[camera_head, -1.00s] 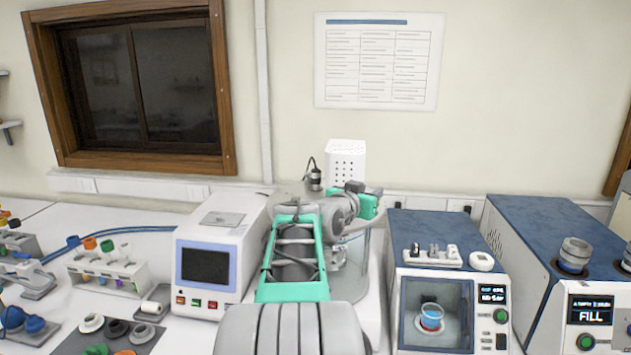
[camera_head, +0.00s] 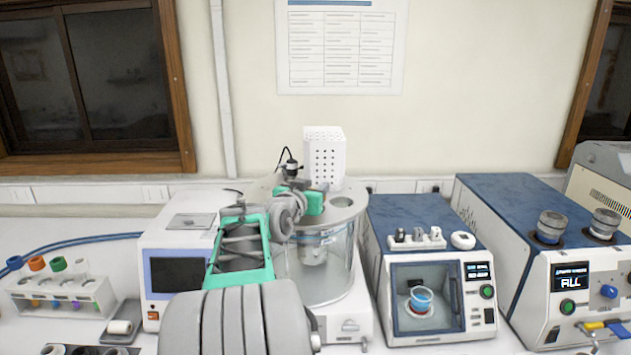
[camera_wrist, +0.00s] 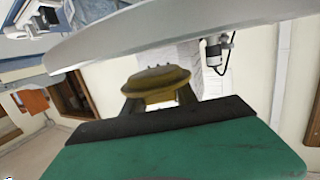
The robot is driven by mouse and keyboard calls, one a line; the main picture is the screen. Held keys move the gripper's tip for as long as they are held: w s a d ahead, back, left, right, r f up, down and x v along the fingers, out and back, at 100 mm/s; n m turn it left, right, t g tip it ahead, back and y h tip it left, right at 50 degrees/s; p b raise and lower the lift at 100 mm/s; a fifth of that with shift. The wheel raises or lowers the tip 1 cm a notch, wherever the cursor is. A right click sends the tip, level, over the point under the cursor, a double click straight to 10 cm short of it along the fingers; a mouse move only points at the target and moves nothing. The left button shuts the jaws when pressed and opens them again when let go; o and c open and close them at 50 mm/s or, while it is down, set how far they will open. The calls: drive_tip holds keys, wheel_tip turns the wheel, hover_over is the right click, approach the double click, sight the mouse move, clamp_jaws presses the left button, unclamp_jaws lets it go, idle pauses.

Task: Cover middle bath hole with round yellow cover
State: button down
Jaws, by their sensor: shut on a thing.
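The bath is a round glass vessel (camera_head: 318,275) with a grey metal lid (camera_head: 285,187) in the head view. One open hole (camera_head: 340,202) shows at the right of the lid; my arm and gripper hide others, and I cannot make out the middle hole. My gripper (camera_head: 318,203) is at the lid, its fingertips not clear in the head view. In the wrist view my gripper (camera_wrist: 160,100) is shut on the round yellow cover (camera_wrist: 156,80), a knobbed disc held between the fingers. The cover is not clearly visible in the head view.
A white perforated box (camera_head: 323,155) and a black-topped device (camera_head: 290,165) stand at the back of the lid. A white instrument with a screen (camera_head: 178,272) is left of the bath. A blue-topped tester (camera_head: 425,225) stands close on the right.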

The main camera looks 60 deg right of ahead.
drive_tip(key=shift+s+f, duration=0.1)
drive_tip(key=shift+f, duration=0.8)
drive_tip(key=shift+a+b, duration=0.1)
drive_tip(key=shift+b, duration=1.05)
drive_tip(key=shift+f+b, duration=0.6)
drive_tip(key=shift+b, duration=0.1)
drive_tip(key=c, duration=1.3)
unclamp_jaws()
drive_tip(key=shift+o, duration=0.2)
drive_tip(key=shift+s+a+r+b, duration=0.15)
drive_tip(key=shift+a+b, duration=0.5)
drive_tip(key=shift+a, duration=0.5)
drive_tip(key=shift+a+r+b, duration=0.15)
drive_tip(key=shift+a+b, duration=0.5)
drive_tip(key=shift+a, duration=0.5)
drive_tip(key=a+r+b, duration=0.1)
drive_tip(key=a+b, duration=0.1)
drive_tip(key=a, duration=0.4)
drive_tip(key=shift+s, duration=0.3)
